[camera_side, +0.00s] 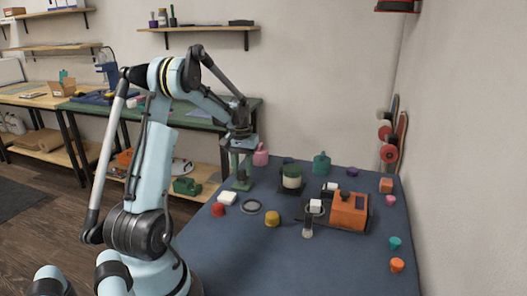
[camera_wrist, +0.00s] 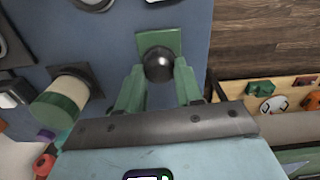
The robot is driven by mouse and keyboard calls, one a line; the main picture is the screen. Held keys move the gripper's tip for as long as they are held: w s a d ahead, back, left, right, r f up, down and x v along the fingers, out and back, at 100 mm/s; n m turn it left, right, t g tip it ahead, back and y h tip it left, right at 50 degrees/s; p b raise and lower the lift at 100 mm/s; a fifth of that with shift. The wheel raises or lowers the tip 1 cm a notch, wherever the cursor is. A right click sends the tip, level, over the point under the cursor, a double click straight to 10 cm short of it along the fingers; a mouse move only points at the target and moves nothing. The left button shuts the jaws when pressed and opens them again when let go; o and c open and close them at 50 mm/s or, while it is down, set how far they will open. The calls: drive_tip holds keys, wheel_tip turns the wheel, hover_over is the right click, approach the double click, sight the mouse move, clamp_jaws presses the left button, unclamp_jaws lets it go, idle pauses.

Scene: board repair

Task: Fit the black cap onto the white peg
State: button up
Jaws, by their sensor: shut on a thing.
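My gripper (camera_side: 241,172) points down over the back left of the blue table. In the wrist view its two green fingers (camera_wrist: 158,88) stand either side of a dark, shiny rounded piece, which looks like the black cap (camera_wrist: 158,65), and are shut on it. A green square block (camera_wrist: 146,41) shows just beyond the cap; I cannot tell whether they touch. A cream and green cylinder on a dark base (camera_side: 291,182) stands right of the gripper; it also shows in the wrist view (camera_wrist: 48,112). I cannot surely pick out the white peg. The cap is hidden in the side view.
A grey ring (camera_side: 251,206), a white block (camera_side: 227,198), a red piece (camera_side: 218,209) and a yellow piece (camera_side: 272,218) lie in front of the gripper. The table's front is clear.

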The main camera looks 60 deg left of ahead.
sight(243, 170)
drive_tip(key=shift+f, duration=0.55)
drive_tip(key=o, duration=0.7)
drive_tip(key=shift+r, duration=5.5)
drive_tip(key=w+d+r+m+t+y, duration=0.1)
drive_tip(key=w+d+r+m+t, duration=0.1)
drive_tip(key=d, duration=0.7)
drive_tip(key=w+d+r+m+t, duration=0.1)
drive_tip(key=w+d+m, duration=0.15)
drive_tip(key=d, duration=0.75)
drive_tip(key=s+d+f+m+t, duration=0.1)
drive_tip(key=s+d, duration=0.1)
drive_tip(key=d, duration=0.3)
drive_tip(key=s+d+f+m+t, duration=0.1)
drive_tip(key=d+m, duration=0.1)
drive_tip(key=d, duration=0.3)
drive_tip(key=s+d+f+m+t+h, duration=0.1)
drive_tip(key=s+d+m+t, duration=0.1)
drive_tip(key=d, duration=0.3)
drive_tip(key=shift+s+d+f, duration=0.1)
drive_tip(key=shift+s+f, duration=0.2)
drive_tip(key=shift+s, duration=0.05)
